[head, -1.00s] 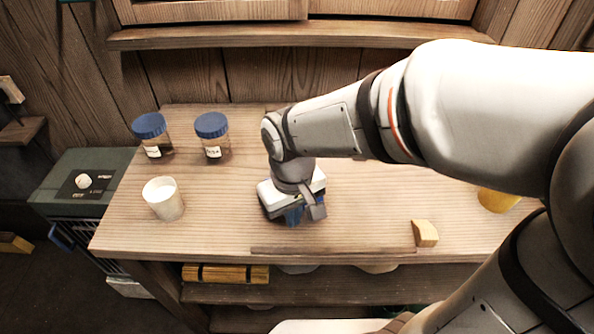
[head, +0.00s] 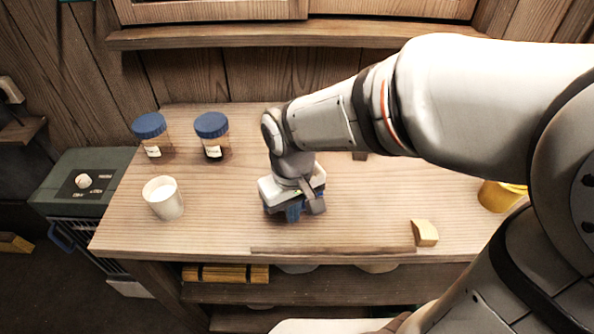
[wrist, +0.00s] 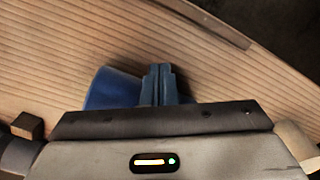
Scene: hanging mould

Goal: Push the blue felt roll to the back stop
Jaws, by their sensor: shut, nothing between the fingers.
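The blue felt roll (wrist: 112,88) shows in the wrist view, left of my fingers and partly hidden behind my gripper body. My gripper (wrist: 158,85) is shut with its blue-grey fingertips together, beside the roll; I cannot tell whether they touch it. In the head view my gripper (head: 298,212) points down low over the middle of the bench, and it hides most of the roll. A small brown block (head: 360,155) stands behind and to the right, partly covered by my arm. I cannot tell whether this block is the back stop.
Two blue-lidded jars (head: 151,136) (head: 212,137) and a white cup (head: 163,198) stand on the left of the bench (head: 230,225). A thin wooden strip (head: 332,249) runs along the front edge. A wooden wedge (head: 424,233) and a yellow container (head: 499,195) are on the right.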

